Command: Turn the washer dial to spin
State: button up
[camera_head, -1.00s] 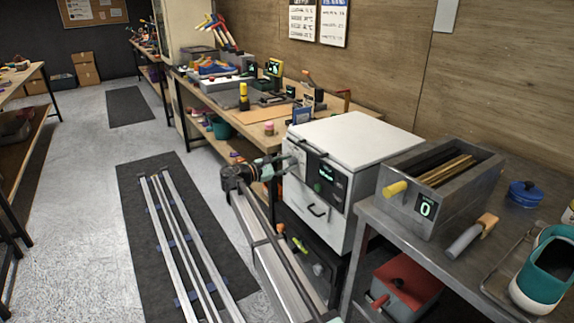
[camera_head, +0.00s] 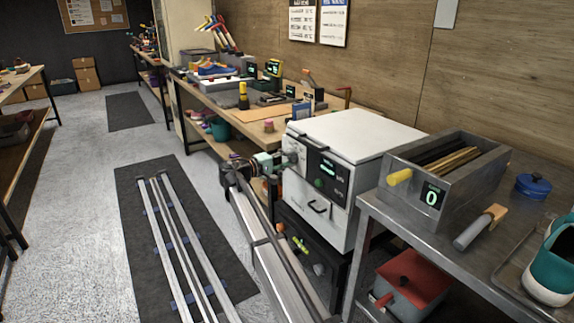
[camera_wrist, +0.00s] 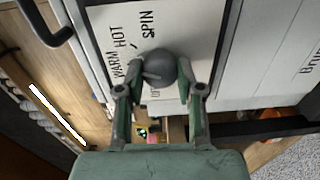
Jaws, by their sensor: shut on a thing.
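The white washer (camera_head: 358,136) stands beside the long bench, with a dark panel and a lit green display on its front. Its round grey dial (camera_wrist: 160,67) shows in the wrist view, with a pale mark on its left part. Labels WARM, HOT and SPIN (camera_wrist: 147,25) are printed above and left of it. My gripper (camera_wrist: 160,78) is shut on the dial, one finger on each side. In the head view my gripper (camera_head: 287,158) is at the left end of the washer's front, where the dial is mostly hidden. The dial's exact setting cannot be told.
A metal table (camera_head: 480,225) at the right bears a grey tank (camera_head: 440,185) with a yellow handle. A red-lidded box (camera_head: 412,275) sits below it. A dark handle (camera_wrist: 45,25) sticks out at upper left in the wrist view. The floor to the left is mostly clear.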

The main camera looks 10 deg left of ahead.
jog(key=m+b, duration=0.5)
jog(key=m, duration=0.2)
jog(key=shift+f+b, duration=0.2)
jog(key=shift+b, duration=0.2)
jog(key=shift+r+m+t+b, duration=0.15)
jog(key=shift+m+t+b, duration=0.15)
jog(key=shift+m+b, duration=1.75)
jog(key=shift+m, duration=0.45)
jog(key=o, duration=1.2)
jog(key=shift+d, duration=0.1)
jog(key=v, duration=1.2)
